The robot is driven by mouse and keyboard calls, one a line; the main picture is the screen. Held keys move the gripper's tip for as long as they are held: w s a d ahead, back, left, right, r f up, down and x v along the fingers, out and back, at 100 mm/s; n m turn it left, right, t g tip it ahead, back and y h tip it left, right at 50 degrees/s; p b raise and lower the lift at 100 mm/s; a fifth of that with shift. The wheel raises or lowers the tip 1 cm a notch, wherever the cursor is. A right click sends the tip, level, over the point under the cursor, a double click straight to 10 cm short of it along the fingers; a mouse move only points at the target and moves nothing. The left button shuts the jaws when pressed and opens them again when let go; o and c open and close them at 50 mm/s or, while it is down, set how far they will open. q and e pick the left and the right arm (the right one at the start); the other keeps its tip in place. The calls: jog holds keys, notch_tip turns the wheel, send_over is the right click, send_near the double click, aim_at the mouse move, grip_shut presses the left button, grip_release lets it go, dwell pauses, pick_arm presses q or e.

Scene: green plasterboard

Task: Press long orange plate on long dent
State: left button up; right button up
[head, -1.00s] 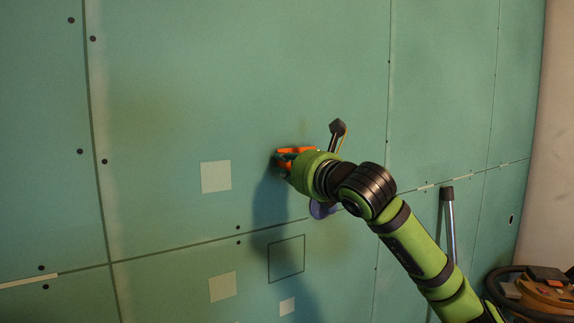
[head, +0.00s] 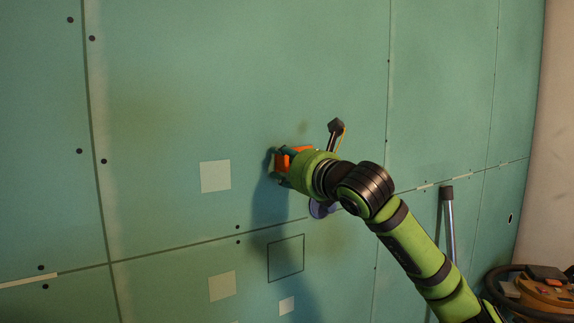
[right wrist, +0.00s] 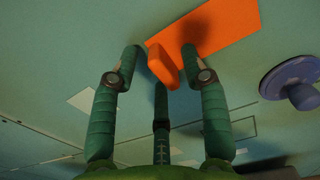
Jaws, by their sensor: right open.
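The orange plate (right wrist: 222,28) lies flat against or very close to the green wall in the right wrist view. Its raised orange grip (right wrist: 163,66) stands out toward my fingers. In the head view the plate (head: 293,158) is partly covered by my right gripper (head: 279,166). In the right wrist view my right gripper (right wrist: 160,60) is open, with its fingers spread on either side of the grip and apparently clear of it. The long dent cannot be made out; whether the plate covers it, I cannot tell. My left gripper is out of view.
A purple round knob (right wrist: 293,82) stands on the wall right of the plate; it also shows below my wrist in the head view (head: 319,209). Pale squares (head: 215,176) and an outlined square (head: 286,258) mark the wall. A metal pole (head: 448,225) stands at right.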

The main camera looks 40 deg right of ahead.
jog(key=s+a, duration=0.1)
jog(key=s, duration=1.1)
jog(key=shift+a, duration=0.2)
jog(key=shift+f, duration=0.1)
